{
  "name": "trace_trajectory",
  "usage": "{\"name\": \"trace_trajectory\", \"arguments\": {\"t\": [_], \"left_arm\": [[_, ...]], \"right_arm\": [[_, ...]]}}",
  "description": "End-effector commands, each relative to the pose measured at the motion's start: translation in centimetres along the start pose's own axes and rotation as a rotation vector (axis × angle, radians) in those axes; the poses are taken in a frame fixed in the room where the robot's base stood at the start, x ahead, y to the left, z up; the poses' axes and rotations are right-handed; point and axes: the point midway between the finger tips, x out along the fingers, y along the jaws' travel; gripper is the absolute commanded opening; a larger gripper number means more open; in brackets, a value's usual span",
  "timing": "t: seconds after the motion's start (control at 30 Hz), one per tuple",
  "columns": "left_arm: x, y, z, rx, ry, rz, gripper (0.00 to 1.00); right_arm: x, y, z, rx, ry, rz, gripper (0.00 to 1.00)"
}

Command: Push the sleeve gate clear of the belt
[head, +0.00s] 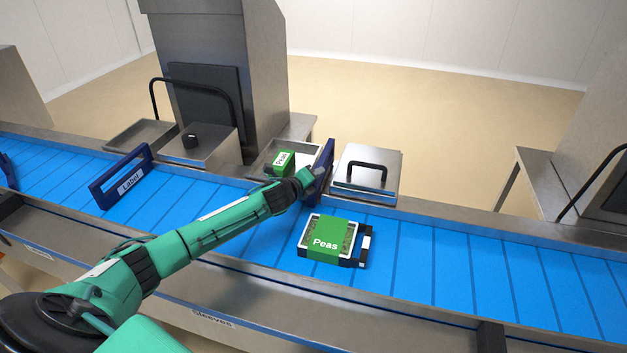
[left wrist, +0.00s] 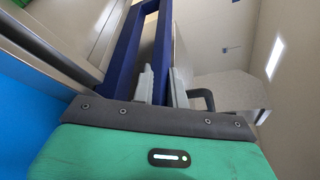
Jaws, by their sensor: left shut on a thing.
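The sleeve gate (head: 328,160) is a dark blue frame at the far side of the blue belt (head: 430,260), seen almost edge-on in the head view. My left gripper (head: 312,180) reaches across the belt to it. In the left wrist view, the fingers of my left gripper (left wrist: 161,82) are shut on one bar of the sleeve gate (left wrist: 122,48). Whether the gate's near end still overhangs the belt is hard to tell behind the gripper. My right gripper is not in view.
A tray in a green Peas sleeve (head: 326,242) sits on the belt, nearer than my gripper. The Label gate (head: 122,180) stands across the belt at left. A lidded steel box (head: 368,172) and a bin with green sleeves (head: 282,160) stand beyond the belt.

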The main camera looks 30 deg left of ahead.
Motion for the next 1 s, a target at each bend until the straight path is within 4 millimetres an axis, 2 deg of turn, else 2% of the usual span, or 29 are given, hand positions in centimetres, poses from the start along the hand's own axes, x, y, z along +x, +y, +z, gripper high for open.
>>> {"name": "trace_trajectory", "arguments": {"t": [0.43, 0.47, 0.53, 0.87, 1.0], "left_arm": [[0.19, 0.01, 0.03, 0.0, 0.0, 0.0, 0.0], [0.19, 0.01, 0.03, 0.0, 0.0, 0.0, 0.2], [0.18, 0.01, 0.02, 0.0, 0.001, 0.0, 0.34], [0.07, 0.08, -0.02, 0.0, 0.001, 0.001, 0.36], [-0.76, 0.21, -0.04, 0.0, 0.001, 0.001, 0.36]], "right_arm": [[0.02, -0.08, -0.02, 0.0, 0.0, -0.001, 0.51], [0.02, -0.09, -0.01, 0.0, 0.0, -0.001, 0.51], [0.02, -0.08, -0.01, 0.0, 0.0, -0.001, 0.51], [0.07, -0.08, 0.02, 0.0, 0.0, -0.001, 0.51], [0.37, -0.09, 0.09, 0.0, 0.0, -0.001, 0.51]]}}
